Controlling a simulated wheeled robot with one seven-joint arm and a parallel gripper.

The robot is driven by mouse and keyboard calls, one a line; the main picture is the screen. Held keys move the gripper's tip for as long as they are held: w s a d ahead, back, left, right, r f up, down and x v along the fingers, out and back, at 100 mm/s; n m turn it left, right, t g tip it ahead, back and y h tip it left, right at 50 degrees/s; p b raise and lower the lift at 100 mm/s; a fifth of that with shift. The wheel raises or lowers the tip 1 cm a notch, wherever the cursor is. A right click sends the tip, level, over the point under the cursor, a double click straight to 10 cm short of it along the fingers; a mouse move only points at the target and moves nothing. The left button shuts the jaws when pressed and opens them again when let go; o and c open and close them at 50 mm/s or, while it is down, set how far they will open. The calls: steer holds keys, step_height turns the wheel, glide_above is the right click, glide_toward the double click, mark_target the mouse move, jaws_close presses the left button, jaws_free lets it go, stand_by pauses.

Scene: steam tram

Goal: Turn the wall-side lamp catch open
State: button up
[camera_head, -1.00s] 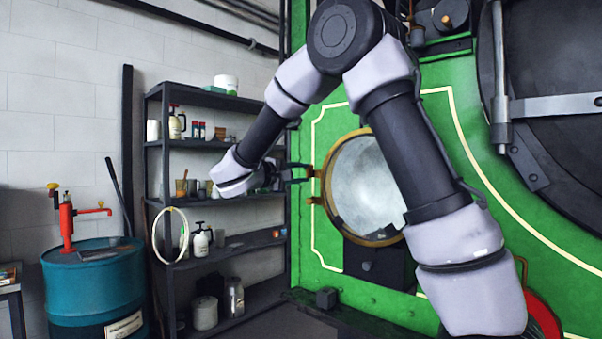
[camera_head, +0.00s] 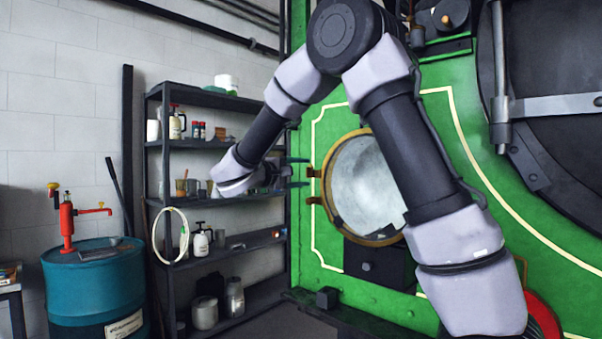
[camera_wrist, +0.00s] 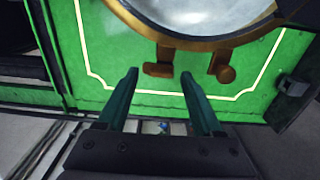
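The lamp (camera_head: 366,185) is a round pale glass in a brass rim on the green panel. Two brown-brass fittings stick out from its wall-side rim, an upper one (camera_head: 313,172) and a lower one (camera_head: 314,200). In the wrist view the upper fitting (camera_wrist: 158,69) has a crosswise end, and the lower one (camera_wrist: 222,72) has a rounded knob. Which is the catch, I cannot tell for sure. My gripper (camera_head: 298,172) is open and empty, pointing at the upper fitting from the left. In the wrist view my gripper (camera_wrist: 160,78) lines up with that fitting; contact is not visible.
A dark shelf rack (camera_head: 225,101) with bottles and tins stands close behind my gripper. A dark box (camera_head: 378,264) sits below the lamp. A blue drum (camera_head: 95,290) with a red pump stands at the left. My forearm covers the lamp's right side.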

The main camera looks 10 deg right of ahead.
steer(key=v, duration=1)
steer(key=shift+s+a, duration=0.2)
steer(key=shift+a, duration=0.1)
steer(key=shift+d, duration=0.1)
steer(key=s+d+f+m+g+y, duration=0.2)
steer(key=s+d+g+y, duration=0.15)
steer(key=d, duration=0.55)
steer(key=s+d+f+m+g+y, duration=0.1)
steer(key=s+d+f+g+y, duration=0.25)
steer(key=d, duration=0.55)
steer(key=s+a+f+m+t+y, duration=0.1)
steer(key=s+m+t+y, duration=0.2)
steer(key=s+m+y, duration=0.5)
steer(key=s+y, duration=0.1)
steer(key=s, duration=0.6)
steer(key=shift+s+a+m+t+y, duration=0.3)
steer(key=shift+s+a, duration=0.1)
